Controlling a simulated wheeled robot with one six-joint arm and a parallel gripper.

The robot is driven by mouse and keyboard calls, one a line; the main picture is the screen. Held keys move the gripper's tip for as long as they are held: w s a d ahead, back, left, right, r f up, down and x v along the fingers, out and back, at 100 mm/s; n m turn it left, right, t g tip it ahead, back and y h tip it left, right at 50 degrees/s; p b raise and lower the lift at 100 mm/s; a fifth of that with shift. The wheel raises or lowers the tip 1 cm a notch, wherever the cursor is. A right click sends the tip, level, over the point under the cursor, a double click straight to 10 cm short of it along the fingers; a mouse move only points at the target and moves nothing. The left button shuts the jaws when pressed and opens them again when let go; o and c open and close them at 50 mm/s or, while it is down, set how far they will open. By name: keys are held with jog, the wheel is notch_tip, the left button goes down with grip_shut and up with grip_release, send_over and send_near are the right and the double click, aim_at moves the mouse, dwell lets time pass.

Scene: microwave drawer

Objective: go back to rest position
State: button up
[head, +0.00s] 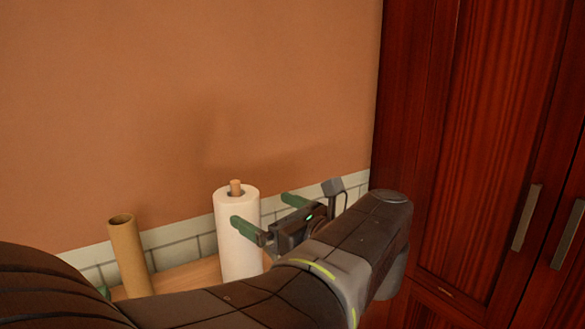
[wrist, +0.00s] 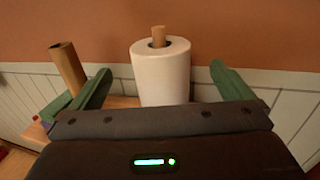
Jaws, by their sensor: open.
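My gripper (head: 262,215) is raised in front of the counter, with its two green fingers spread apart and nothing between them. In the wrist view my gripper (wrist: 165,90) shows the fingers wide open, with a white paper towel roll (wrist: 162,75) standing beyond them. In the head view the paper towel roll (head: 238,255) stands upright on its wooden holder, partly behind the left finger. I cannot tell whether the finger touches it. My dark arm crosses the lower part of the head view.
A brown cardboard tube (head: 129,258) stands left of the roll on the wooden counter (head: 190,277). A tall dark red wooden cabinet (head: 490,130) with metal handles is on the right. The orange wall (head: 190,110) is behind, with pale tiles (head: 190,240) along its bottom.

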aim_at(242, 199)
jog(key=shift+v, duration=2.15)
jog(key=shift+x, duration=4.05)
jog(key=x, duration=0.5)
jog(key=shift+a, duration=0.15)
jog(key=r+p, duration=0.2)
jog(key=r, duration=0.1)
jog(key=r+p, duration=0.2)
jog(key=r, duration=0.1)
jog(key=r+p, duration=0.2)
jog(key=shift+w+a+r, duration=0.15)
jog(key=shift+w+r, duration=0.1)
jog(key=shift+r, duration=0.15)
jog(key=shift+s+p, duration=0.1)
jog(key=shift+p, duration=0.2)
